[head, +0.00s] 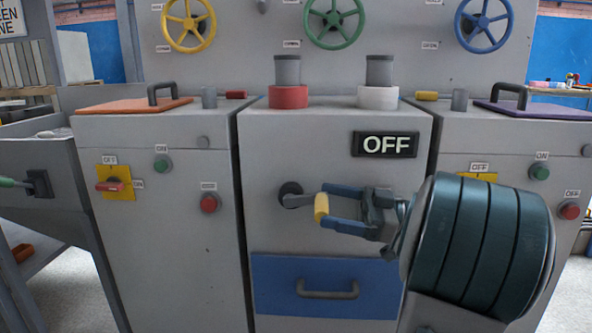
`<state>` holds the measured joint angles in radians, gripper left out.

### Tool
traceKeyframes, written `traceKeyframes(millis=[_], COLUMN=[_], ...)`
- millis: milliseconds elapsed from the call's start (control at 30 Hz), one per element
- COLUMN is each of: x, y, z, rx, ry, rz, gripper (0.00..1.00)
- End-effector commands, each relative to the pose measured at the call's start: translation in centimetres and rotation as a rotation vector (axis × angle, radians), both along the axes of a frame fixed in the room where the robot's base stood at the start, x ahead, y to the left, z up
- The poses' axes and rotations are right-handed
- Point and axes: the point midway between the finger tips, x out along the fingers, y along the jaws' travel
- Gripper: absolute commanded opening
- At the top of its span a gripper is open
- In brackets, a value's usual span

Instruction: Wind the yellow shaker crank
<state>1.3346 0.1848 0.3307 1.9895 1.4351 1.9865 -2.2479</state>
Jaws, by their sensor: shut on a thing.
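The yellow crank handle (321,208) is in the middle of the head view. It sits at the end of a dark grey crank arm (298,201) that runs from a round hub (288,191) on the front of the middle grey cabinet. The crank arm points right from the hub. My gripper (326,206) comes in from the right with blue fingers and is shut on the yellow handle. Part of the handle is hidden between the fingers.
A blue drawer (327,313) with a grey handle is below the crank. An OFF sign (386,144) is above my gripper. A red collar (288,97) and a white collar (378,98) stand on the cabinet top. Side cabinets carry push buttons and yellow-plated switches.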

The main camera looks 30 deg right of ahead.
Motion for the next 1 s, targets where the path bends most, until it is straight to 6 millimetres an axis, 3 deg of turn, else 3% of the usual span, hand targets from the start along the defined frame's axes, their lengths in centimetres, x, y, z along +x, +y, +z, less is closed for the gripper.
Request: traceKeyframes(millis=[33,167,200,267,300,333,467,767,1000], x=[-0.5,0.2,0.5,1.1,1.5,1.9,2.5,0.8,0.4], y=[0.9,0.8,0.9,0.8,0.8,0.9,0.9,0.2,0.9], z=[-4.0,-5.3,-5.8,-6.6,-7.2,-7.6,-7.9,-6.3,-6.9], rx=[0.113,0.183,0.205,0.24,0.261,0.271,0.29,0.302,0.457], ry=[0.085,0.048,0.037,0.021,0.013,0.008,-0.009,-0.048,-0.163], rz=[0.034,0.037,0.037,0.037,0.037,0.038,0.034,0.02,0.035], gripper=[0.68,0.68,0.35,0.24,0.07,0.0,0.0,0.0,0.0])
